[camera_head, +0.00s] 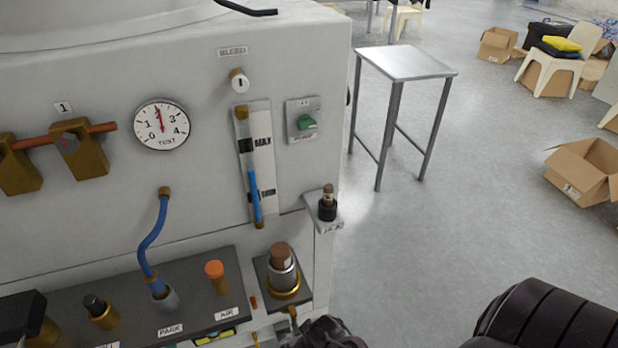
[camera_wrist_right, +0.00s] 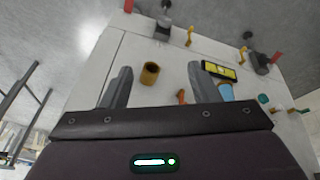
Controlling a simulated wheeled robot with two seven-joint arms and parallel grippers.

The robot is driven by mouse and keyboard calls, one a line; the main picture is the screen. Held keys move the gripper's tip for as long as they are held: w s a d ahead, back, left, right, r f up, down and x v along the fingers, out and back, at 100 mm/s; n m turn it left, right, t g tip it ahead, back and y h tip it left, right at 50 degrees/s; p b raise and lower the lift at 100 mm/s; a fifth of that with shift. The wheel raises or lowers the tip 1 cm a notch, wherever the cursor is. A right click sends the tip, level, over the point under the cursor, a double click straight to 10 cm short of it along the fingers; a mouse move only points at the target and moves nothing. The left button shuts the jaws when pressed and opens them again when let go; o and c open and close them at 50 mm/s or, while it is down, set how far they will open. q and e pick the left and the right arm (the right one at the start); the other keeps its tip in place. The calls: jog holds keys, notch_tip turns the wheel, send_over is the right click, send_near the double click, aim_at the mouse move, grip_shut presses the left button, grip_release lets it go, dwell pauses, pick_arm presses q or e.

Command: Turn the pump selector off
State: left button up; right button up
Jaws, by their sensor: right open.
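A green knob (camera_head: 306,123) sits on a small grey plate at the upper right of the machine's front panel. The plate's lettering is too small to read surely, but it looks like the pump selector. My right gripper (camera_head: 322,338) shows only partly at the bottom edge of the head view, low in front of the machine and well below the knob. In the right wrist view my right gripper (camera_wrist_right: 160,85) is open, its two fingers apart. A brass cylinder (camera_wrist_right: 149,73) shows beyond and between the fingers.
Left of the knob are a sight tube (camera_head: 247,165), a bleed valve (camera_head: 239,82) and a test gauge (camera_head: 161,125). Below it, a black-based fitting (camera_head: 328,205) stands on a corner bracket and a capped post (camera_head: 282,265) on a shelf. A metal table (camera_head: 406,62) stands right, beyond clear floor.

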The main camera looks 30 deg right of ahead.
jog(key=w+a+r+m+t+p, duration=0.1)
jog(key=w+r+t, duration=0.25)
jog(key=r, duration=1.25)
jog(key=w+a+r+t+p, duration=0.1)
jog(key=w+r+t, duration=0.25)
jog(key=r, duration=1.25)
jog(key=m+t+h, duration=0.3)
jog(key=t, duration=0.3)
send_near(309, 125)
jog(key=x, duration=0.2)
jog(key=shift+m+h, duration=0.3)
jog(key=x, duration=0.6)
jog(key=shift+w+a+r+b, duration=0.15)
jog(key=shift+w+b, duration=0.1)
jog(key=shift+b, duration=0.15)
jog(key=shift+w+f, duration=0.2)
jog(key=shift+w, duration=0.25)
